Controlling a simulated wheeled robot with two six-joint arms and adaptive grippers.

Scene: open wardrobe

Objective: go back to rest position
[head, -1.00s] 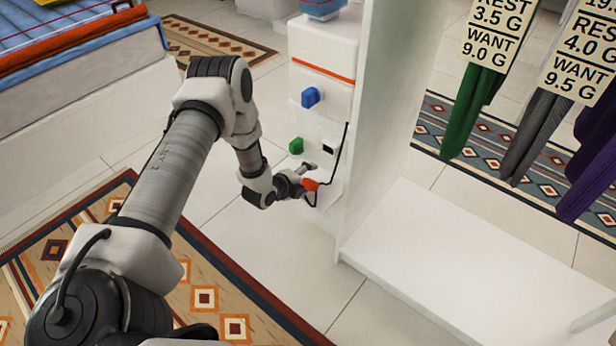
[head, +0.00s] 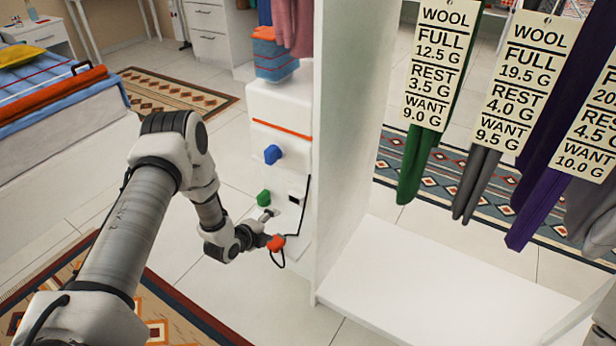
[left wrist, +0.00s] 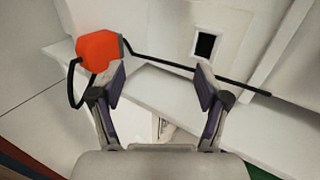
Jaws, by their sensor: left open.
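My left gripper (head: 268,228) is in front of the white cabinet (head: 282,170), low down near the orange-red block (head: 276,243). In the left wrist view the gripper (left wrist: 160,82) is open, with nothing between its two fingers. The orange-red block (left wrist: 97,51) is beside the left finger, with a black cord running from it; whether they touch I cannot tell. A dark socket-like opening (left wrist: 205,45) in the cabinet face shows beyond the right finger. My right gripper is not in view.
A blue knob (head: 272,154) and a green knob (head: 263,198) stick out from the cabinet. The wardrobe's side panel (head: 345,150) stands to its right. Garments with tags (head: 440,60) hang at the right. A bed (head: 60,125) is at the left.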

